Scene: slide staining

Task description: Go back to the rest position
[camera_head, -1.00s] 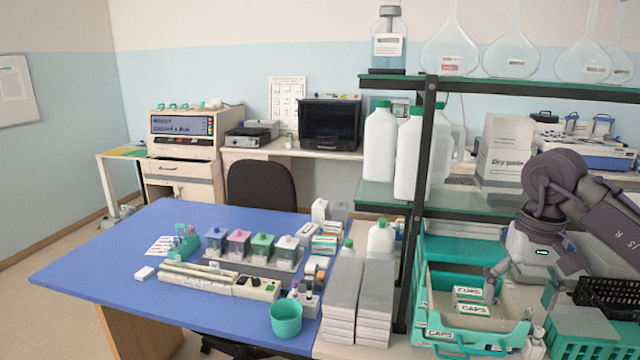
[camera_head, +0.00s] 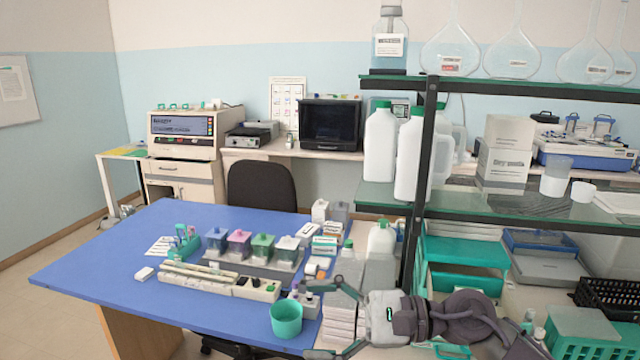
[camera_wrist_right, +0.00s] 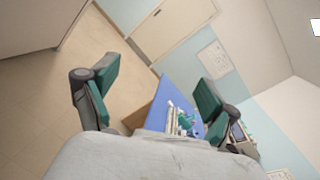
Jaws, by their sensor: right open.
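My right gripper (camera_head: 338,318) is in the lower middle of the head view, pointing left over the near right corner of the blue table. Its two fingers are spread wide and nothing is between them. In the right wrist view the open fingers (camera_wrist_right: 152,95) stand at either side, with the blue table (camera_wrist_right: 160,112) beyond and between them. My left gripper is in neither view.
The blue table (camera_head: 130,255) holds staining jars (camera_head: 262,250), a slide rack (camera_head: 183,243) and a teal cup (camera_head: 286,319). Stacked grey-white boxes (camera_head: 340,325) stand by the gripper. A black shelf post (camera_head: 423,170) rises behind my right arm. The table's left part is clear.

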